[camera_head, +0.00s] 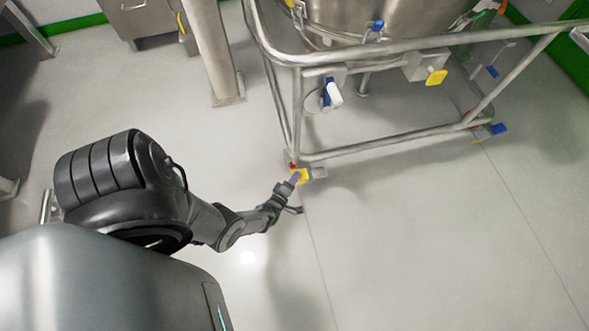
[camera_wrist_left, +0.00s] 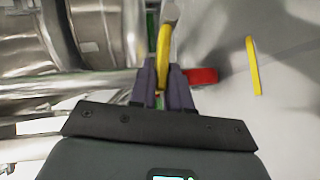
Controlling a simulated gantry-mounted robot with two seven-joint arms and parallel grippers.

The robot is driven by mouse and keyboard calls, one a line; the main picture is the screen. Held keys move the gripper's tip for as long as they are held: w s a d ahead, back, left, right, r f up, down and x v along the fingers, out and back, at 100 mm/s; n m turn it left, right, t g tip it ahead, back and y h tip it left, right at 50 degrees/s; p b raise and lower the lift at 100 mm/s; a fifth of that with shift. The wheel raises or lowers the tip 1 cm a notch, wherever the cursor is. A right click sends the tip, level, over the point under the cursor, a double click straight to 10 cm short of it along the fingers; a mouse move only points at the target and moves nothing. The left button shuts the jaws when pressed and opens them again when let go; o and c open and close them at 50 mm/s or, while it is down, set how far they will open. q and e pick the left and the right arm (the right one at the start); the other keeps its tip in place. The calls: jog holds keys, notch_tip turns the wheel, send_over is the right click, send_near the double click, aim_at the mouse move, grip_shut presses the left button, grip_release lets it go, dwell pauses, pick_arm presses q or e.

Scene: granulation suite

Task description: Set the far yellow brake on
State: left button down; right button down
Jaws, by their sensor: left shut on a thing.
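A yellow brake lever (camera_head: 301,175) shows at the near left foot of the steel frame in the head view, beside a small red part (camera_head: 292,165). My left gripper (camera_head: 293,181) reaches it from the lower left. In the left wrist view, my left gripper (camera_wrist_left: 164,80) is shut on a yellow lever (camera_wrist_left: 162,45) standing upright between its dark fingers. The red part (camera_wrist_left: 202,76) is just right of the fingers there. A second yellow strip (camera_wrist_left: 253,66) stands apart, farther right. My right gripper is in neither view.
A steel vessel (camera_head: 385,15) sits within the tubular frame (camera_head: 400,141). A yellow paddle (camera_head: 436,77) and a blue-and-white handle (camera_head: 332,94) hang on it. A blue pedal (camera_head: 498,129) marks the right foot. Floor in front is clear.

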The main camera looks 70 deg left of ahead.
pick_arm(q)
jog(key=shift+f, duration=0.1)
dwell(0.3)
jog(key=c, duration=1.2)
grip_release()
jog(key=shift+d, duration=0.1)
jog(key=shift+s+d, duration=0.2)
jog(key=shift+s, duration=0.2)
jog(key=p+v, duration=0.3)
jog(key=v, duration=0.7)
